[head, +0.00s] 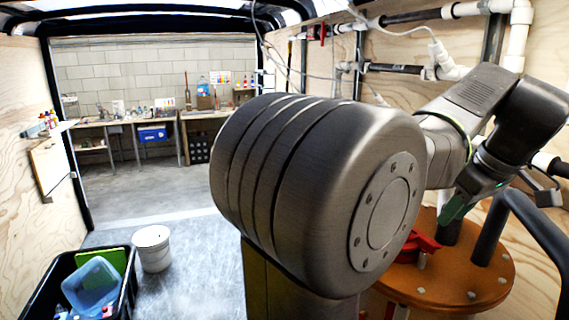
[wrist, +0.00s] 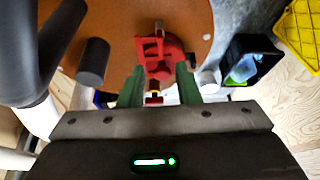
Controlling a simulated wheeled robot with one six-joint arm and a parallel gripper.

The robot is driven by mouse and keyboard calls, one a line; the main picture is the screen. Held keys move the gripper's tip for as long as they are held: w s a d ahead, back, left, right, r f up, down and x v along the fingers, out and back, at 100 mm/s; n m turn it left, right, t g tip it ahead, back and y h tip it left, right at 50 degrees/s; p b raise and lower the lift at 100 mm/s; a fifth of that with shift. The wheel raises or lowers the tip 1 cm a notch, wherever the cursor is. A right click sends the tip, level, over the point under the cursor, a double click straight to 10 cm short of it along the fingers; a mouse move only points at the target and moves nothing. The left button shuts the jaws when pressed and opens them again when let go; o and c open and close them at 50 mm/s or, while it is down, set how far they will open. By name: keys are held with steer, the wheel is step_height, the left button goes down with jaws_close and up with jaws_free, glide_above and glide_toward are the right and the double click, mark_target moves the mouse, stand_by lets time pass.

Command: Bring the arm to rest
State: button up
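My arm reaches across the right of the head view. My gripper (head: 452,212) hangs over an orange-brown round lid. In the wrist view my gripper (wrist: 158,72) has its two green fingers apart with a gap between them. A red valve-like part (wrist: 160,55) shows just ahead of the fingertips, and no grip on it is visible. In the head view the red part (head: 418,243) sits low on the lid, left of the fingers. A large grey arm joint of mine fills the middle of the head view and hides part of the scene.
The orange-brown lid (head: 475,275) carries dark upright pipes (head: 487,240) close to my gripper. White and black pipes (head: 425,68) run along the right wall. A black bin (head: 122,285) and white bucket (head: 152,250) stand at left. Open floor leads to a workbench (head: 150,122).

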glide_toward(427, 244)
steer(key=p+x, duration=0.1)
steer(key=x, duration=0.7)
steer(key=shift+w+d+f, duration=0.1)
steer(key=shift+w+d, duration=0.05)
steer(key=shift+w+m, duration=0.1)
steer(key=shift+m, duration=0.4)
steer(key=shift+m+h, duration=0.4)
steer(key=shift+m, duration=0.3)
steer(key=m, duration=0.1)
steer(key=m+h+b, duration=0.1)
steer(key=shift+a+m, duration=0.25)
steer(key=shift+m, duration=0.15)
steer(key=shift+a+m+h+b, duration=0.15)
steer(key=shift+m+h+b, duration=0.55)
steer(key=shift+m, duration=1.3)
steer(key=shift+p, duration=0.45)
